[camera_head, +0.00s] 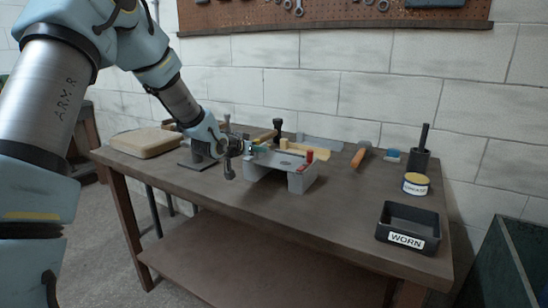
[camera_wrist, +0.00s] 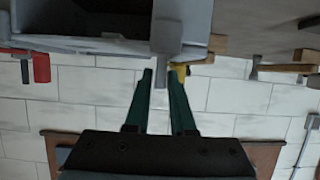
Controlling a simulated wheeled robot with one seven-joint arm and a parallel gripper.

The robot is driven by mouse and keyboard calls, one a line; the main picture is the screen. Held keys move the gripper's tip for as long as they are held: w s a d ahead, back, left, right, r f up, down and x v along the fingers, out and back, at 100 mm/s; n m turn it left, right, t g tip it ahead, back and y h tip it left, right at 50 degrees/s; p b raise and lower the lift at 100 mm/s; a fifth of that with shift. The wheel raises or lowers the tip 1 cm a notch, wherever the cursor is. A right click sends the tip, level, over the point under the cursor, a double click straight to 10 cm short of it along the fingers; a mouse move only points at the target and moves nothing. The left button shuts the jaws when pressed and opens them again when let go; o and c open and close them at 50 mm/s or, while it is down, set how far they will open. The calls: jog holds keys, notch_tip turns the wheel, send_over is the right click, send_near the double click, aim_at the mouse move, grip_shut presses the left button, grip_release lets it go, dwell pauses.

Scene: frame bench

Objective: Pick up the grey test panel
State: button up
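My gripper (camera_head: 236,150) is over the bench, at the left end of a grey block-like fixture (camera_head: 301,183) with a flat top. In the wrist view my two green fingers (camera_wrist: 162,78) stand apart with a gap between them. A narrow grey upright piece (camera_wrist: 166,36) shows at the fingertips; I cannot tell whether they touch it. The grey fixture fills the upper left of the wrist view (camera_wrist: 75,44). A flat grey piece (camera_head: 322,143) lies behind it, near the wall. I cannot tell for certain which grey part is the test panel.
Red clamp-like parts (camera_head: 309,156) sit on the fixture's right side. An orange-handled tool (camera_head: 359,157), a yellow-lidded tin (camera_head: 416,184), a dark cup (camera_head: 418,162) and a black tray labelled WORN (camera_head: 407,240) stand to the right. A tan pad (camera_head: 145,142) lies left.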

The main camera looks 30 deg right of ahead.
grip_shut()
dwell(1.4)
